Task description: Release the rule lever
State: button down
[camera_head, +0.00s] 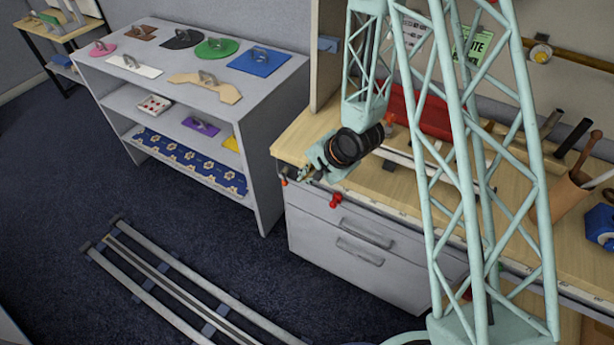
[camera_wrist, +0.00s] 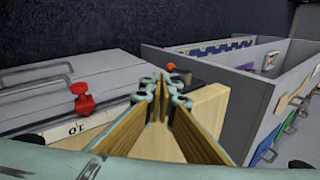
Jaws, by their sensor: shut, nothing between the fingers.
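A white rule strip with printed marks (camera_wrist: 88,130) runs along the bench's front edge. A red lever-like knob (camera_head: 335,200) sits on that edge above the drawers; in the wrist view the red knob (camera_wrist: 82,97) is left of my fingers. A second, smaller red knob (camera_head: 284,183) is near the bench corner, and it shows just beyond my fingertips in the wrist view (camera_wrist: 171,67). I cannot tell which is the rule lever. My gripper (camera_head: 305,174) is shut and empty at the bench's front corner, between the two knobs. Its contact with either is unclear.
A grey drawer cabinet (camera_head: 355,262) stands under the bench. A grey shelf unit (camera_head: 268,120) with several flat handled pieces stands to the left. Floor rails (camera_head: 165,285) lie in front. A red object (camera_head: 432,112) and a tool holder (camera_head: 568,195) are on the bench.

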aim_at(287, 184)
jog(key=shift+w+a+r+b+x, duration=0.15)
jog(key=shift+w+x, duration=0.05)
jog(key=shift+x, duration=1.5)
jog(key=shift+w+a+r+b+x, duration=0.15)
jog(key=shift+a+b+x, duration=0.05)
jog(key=shift+x, duration=1.5)
jog(key=shift+w+a+r+b+x, duration=0.15)
jog(key=shift+w+x, duration=0.05)
jog(key=shift+x, duration=1.5)
